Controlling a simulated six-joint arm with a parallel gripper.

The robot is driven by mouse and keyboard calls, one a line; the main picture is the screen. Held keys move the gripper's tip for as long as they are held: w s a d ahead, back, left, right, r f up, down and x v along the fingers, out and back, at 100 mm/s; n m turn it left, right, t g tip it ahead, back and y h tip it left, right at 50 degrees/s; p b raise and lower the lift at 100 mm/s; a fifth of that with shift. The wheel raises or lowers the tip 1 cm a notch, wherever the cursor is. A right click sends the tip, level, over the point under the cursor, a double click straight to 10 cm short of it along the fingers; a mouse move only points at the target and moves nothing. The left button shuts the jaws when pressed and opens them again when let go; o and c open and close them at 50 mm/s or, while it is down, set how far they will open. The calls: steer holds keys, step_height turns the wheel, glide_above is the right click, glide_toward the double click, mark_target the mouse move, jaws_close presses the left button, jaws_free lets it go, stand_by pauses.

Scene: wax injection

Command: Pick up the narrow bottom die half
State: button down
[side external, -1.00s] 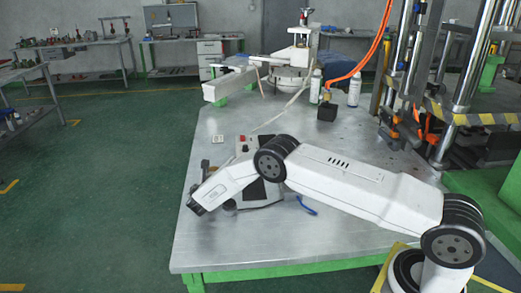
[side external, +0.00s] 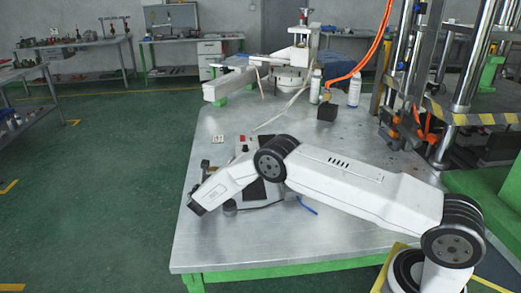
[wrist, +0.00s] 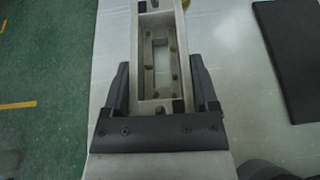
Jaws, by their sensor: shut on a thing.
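The narrow bottom die half (wrist: 143,58) is a long grey metal block with a rectangular recess and small brass-coloured pins. It shows in the wrist view, running up from between my fingers past the top edge. My gripper (wrist: 160,95) has one dark finger on each side of it and is shut on it. In the side external view my arm's end covers the gripper and the die half, so neither can be made out there. I cannot tell whether the die half touches the table.
The metal table (side external: 330,230) has free room in its middle and front. A grey box with a red button (side external: 242,142) stands behind my arm. A blue piece (side external: 307,206) lies nearby. A press with columns (side external: 470,60) is at right.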

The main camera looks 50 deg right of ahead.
steer(key=shift+r, duration=0.2)
steer(key=shift+r, duration=1.3)
steer(key=shift+s+r, duration=0.35)
steer(key=shift+r, duration=0.25)
steer(key=s+a+r, duration=0.1)
steer(key=s+r, duration=0.8)
steer(key=s, duration=0.4)
steer(key=shift+s, duration=0.15)
